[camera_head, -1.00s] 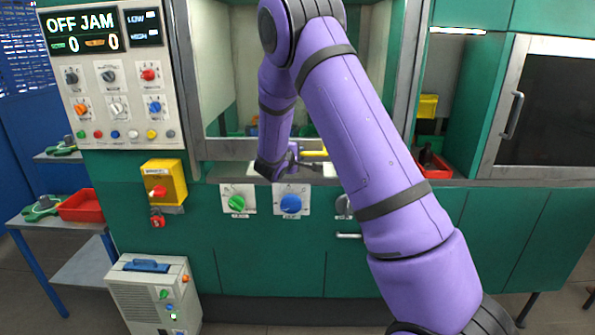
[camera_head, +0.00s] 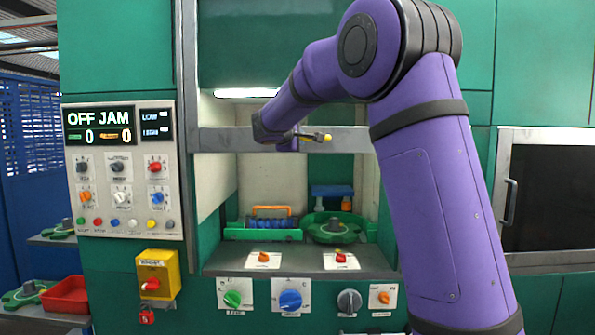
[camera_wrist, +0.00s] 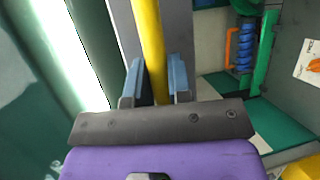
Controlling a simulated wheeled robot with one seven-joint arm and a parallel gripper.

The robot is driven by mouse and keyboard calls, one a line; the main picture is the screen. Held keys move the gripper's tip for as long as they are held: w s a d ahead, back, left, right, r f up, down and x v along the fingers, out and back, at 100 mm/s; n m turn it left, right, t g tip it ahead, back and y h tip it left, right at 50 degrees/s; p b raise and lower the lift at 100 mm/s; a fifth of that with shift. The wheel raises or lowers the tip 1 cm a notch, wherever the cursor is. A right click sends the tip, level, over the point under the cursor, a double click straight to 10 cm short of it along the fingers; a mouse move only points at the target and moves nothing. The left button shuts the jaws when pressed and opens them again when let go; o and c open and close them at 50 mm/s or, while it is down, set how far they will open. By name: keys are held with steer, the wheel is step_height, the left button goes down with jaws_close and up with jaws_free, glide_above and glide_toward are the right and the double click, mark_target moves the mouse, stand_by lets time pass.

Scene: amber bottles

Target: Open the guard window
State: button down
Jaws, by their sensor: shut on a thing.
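The guard window's grey frame rail (camera_head: 230,139) spans the machine opening at about its upper part, with the opening clear below it. A yellow handle bar (camera_head: 322,137) runs along this rail; it also shows in the wrist view (camera_wrist: 149,45) as a yellow bar against the grey rail. My gripper (camera_head: 300,139) is at the handle in the head view, partly hidden by my wrist. In the wrist view my gripper (camera_wrist: 155,75) has its two blue-grey fingers on either side of the yellow bar, shut on it.
Inside the opening are a blue coil part with an orange handle (camera_head: 271,218) and a green round fixture (camera_head: 335,229). A control panel reading OFF JAM (camera_head: 124,167) stands left. Knobs (camera_head: 290,298) sit below the opening. A dark window door (camera_head: 548,195) is at right.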

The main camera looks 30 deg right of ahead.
step_height(320, 180, up, 8)
steer(key=shift+f, duration=0.1)
stand_by(0.4)
steer(key=c, duration=1.1)
jaws_free()
steer(key=shift+a, duration=0.1)
steer(key=v, duration=1)
steer(key=shift+s+a, duration=0.2)
steer(key=shift+a, duration=0.1)
